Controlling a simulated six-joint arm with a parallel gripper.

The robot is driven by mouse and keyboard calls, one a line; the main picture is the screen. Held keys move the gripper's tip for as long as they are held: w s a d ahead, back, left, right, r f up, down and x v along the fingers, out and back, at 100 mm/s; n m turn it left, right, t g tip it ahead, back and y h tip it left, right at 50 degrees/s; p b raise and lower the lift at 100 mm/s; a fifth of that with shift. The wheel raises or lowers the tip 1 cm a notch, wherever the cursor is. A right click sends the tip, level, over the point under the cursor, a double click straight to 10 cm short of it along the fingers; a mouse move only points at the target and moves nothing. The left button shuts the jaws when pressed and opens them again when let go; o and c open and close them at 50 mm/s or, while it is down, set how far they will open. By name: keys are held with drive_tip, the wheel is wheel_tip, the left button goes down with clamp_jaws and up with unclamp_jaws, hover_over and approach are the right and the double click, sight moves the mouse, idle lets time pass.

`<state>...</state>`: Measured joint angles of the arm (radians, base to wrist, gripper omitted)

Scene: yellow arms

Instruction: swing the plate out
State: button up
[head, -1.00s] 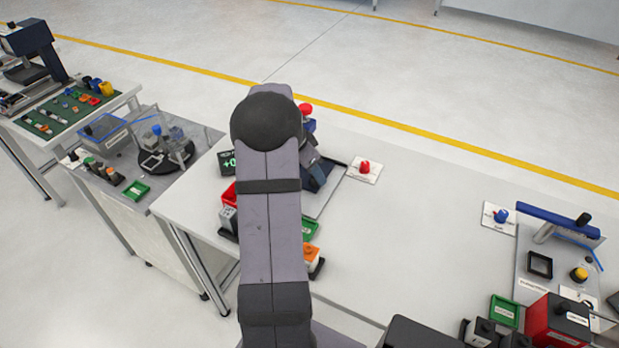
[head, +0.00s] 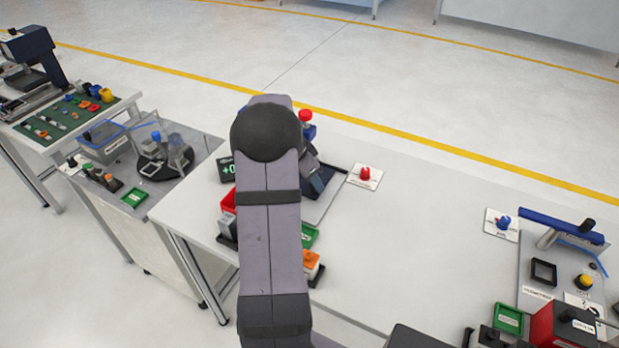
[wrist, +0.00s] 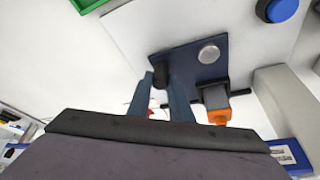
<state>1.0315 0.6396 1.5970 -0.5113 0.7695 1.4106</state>
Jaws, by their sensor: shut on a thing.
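In the wrist view a dark blue flat plate (wrist: 205,60) lies over a pale base, with a round silver disc (wrist: 208,53) on it. A short black knob (wrist: 160,82) stands at the plate's left end. My gripper (wrist: 162,76) has its two blue fingers on either side of this knob and is shut on it. In the head view my own arm hides the gripper, the knob and most of the station.
An orange-and-grey block (wrist: 217,103) stands close to the right finger. A blue round button (wrist: 282,8) and a green tray (wrist: 88,3) are farther off. In the head view a red button (head: 365,174) sits right of my arm; the middle tabletop is clear.

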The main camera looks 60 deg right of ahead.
sight(311, 198)
drive_tip(key=shift+a, duration=0.15)
drive_tip(key=shift+w+a+b, duration=0.15)
drive_tip(key=shift+a+b, duration=0.4)
drive_tip(key=shift+a, duration=0.25)
drive_tip(key=shift+a, duration=0.1)
drive_tip(key=shift+w+a+b, duration=0.35)
drive_tip(key=shift+a+b, duration=0.2)
drive_tip(key=shift+a, duration=0.25)
